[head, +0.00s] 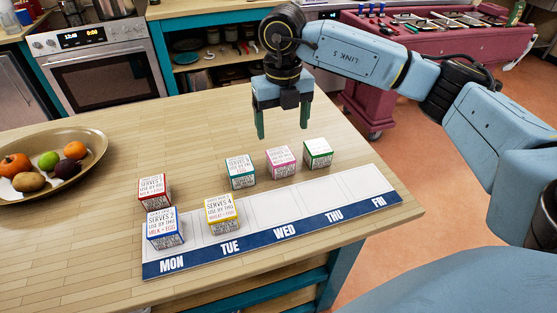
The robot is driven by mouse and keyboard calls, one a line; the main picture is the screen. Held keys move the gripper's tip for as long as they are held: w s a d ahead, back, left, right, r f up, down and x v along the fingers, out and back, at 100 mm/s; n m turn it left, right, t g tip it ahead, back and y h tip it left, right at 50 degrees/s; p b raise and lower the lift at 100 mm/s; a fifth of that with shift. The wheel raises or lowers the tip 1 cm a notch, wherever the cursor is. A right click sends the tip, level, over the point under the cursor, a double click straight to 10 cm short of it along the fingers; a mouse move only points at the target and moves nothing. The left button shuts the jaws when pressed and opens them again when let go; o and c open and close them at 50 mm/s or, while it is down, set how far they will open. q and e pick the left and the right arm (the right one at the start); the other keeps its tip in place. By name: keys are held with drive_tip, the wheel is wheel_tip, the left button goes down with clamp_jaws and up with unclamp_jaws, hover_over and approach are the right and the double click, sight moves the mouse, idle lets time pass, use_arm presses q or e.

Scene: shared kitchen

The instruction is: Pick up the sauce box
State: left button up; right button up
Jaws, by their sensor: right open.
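Several small cube boxes with printed labels stand on the wooden table. A blue-edged box (165,230) is on the MON part of the weekday mat (287,237), and a yellow-edged box (223,215) is on TUE. A red-edged box (154,190) stands at the mat's back left. A teal-edged box (240,172), a pink-edged box (281,162) and a green-edged box (318,154) stand in a row behind the mat. I cannot tell which is the sauce box. My right gripper (282,130) is open, pointing down, empty, above and behind the pink-edged box. My left gripper is out of view.
A brown fruit bowl (91,147) stands at the table's left. The WED, THU and FRI parts of the mat are bare. An oven (98,72) and a shelf unit are behind the table; a red cart (440,45) stands at the back right.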

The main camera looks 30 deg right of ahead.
sight(281, 155)
wheel_tip(281, 155, down, 7)
drive_tip(key=shift+r, duration=0.15)
drive_tip(key=f, duration=0.2)
drive_tip(key=w+f, duration=0.1)
drive_tip(key=f, duration=0.1)
drive_tip(key=shift+d, duration=0.1)
drive_tip(key=shift+f, duration=0.65)
drive_tip(key=shift+c, duration=0.5)
drive_tip(key=c, duration=1)
drive_tip(key=shift+r, duration=0.1)
drive_tip(key=shift+c, duration=0.2)
